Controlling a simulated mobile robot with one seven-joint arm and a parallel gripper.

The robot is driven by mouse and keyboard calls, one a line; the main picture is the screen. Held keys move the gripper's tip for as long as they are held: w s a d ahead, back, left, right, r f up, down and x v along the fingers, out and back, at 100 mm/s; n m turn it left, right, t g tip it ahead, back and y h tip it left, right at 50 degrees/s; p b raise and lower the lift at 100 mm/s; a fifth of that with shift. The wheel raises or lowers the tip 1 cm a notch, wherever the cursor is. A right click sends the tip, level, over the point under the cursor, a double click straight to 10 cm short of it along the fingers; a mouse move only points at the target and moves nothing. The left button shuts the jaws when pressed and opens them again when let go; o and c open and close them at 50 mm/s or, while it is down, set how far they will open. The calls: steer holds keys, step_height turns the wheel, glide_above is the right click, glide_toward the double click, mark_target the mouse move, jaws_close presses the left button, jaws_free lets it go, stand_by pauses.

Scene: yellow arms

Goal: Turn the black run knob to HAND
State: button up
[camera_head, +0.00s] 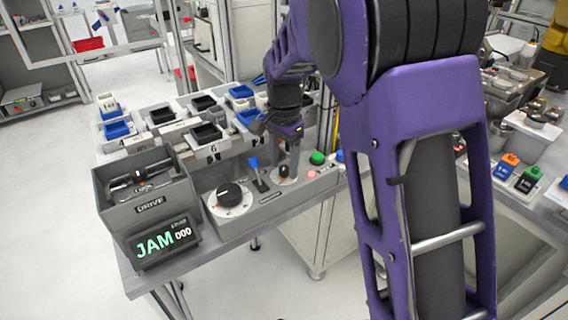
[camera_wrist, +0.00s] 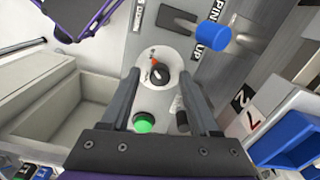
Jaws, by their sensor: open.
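A small black knob (camera_wrist: 159,76) sits on a round white plate (camera_wrist: 176,56) in the wrist view, with an orange-red mark at its upper edge. The plate's lettering is too small to read. My gripper (camera_wrist: 158,80) is open, with one finger on each side of the knob; I cannot tell whether they touch it. In the head view my gripper (camera_head: 284,168) points down at the control panel (camera_head: 268,211), largely hiding this knob. A larger black dial knob (camera_head: 229,193) on a white disc stands left of it.
A blue-handled lever (camera_head: 254,163) stands just left of my gripper. A green button (camera_head: 317,157) is to the right, and it also shows in the wrist view (camera_wrist: 143,123). A grey DRIVE bin (camera_head: 150,205) and a display reading JAM 000 (camera_head: 163,243) are at left. Small trays stand behind.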

steer(key=shift+c, duration=0.2)
jaws_close()
steer(key=shift+n, duration=0.4)
steer(key=n+p, duration=0.2)
steer(key=n, duration=0.1)
steer(key=shift+n, duration=0.4)
steer(key=n+p, duration=0.1)
steer(key=n, duration=0.3)
steer(key=n+p, duration=0.1)
steer(key=n, duration=0.4)
steer(key=shift+p, duration=0.35)
steer(key=n+p, duration=0.1)
steer(key=n, duration=0.3)
steer(key=shift+n, duration=0.3)
